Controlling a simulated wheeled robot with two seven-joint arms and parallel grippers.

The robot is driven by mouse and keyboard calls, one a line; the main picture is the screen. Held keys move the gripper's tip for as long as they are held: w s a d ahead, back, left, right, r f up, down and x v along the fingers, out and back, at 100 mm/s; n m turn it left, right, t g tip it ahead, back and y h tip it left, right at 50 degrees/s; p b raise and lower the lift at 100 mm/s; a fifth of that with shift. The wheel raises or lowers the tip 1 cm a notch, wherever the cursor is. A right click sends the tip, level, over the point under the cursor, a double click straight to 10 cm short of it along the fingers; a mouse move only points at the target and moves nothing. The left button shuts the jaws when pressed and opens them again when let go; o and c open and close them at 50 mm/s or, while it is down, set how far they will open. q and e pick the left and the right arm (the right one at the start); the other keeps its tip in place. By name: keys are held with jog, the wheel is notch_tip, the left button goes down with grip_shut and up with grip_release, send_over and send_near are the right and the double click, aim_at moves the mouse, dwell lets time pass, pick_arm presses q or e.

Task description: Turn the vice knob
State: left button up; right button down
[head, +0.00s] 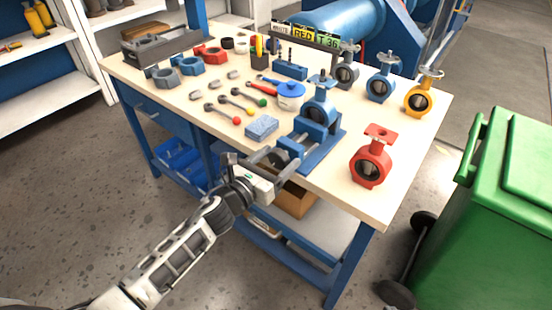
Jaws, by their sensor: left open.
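The blue vice (320,150) is fixed at the front edge of the workbench, with a blue butterfly valve (320,103) standing upright in it. The vice's dark front end, where the knob sits, faces my left gripper (277,162). My left gripper comes in from the lower left, open, with its fingers reaching towards that front end. The fingers partly cover the knob, and I cannot tell whether they touch it. My right gripper is not in view.
A red valve (371,164) stands right of the vice. A blue sponge (262,127) lies left of it. Blue (382,80) and yellow (419,98) valves stand behind on the workbench (330,195). A green bin (500,200) is at the right.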

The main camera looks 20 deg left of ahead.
pick_arm(q)
jog(key=c, duration=1)
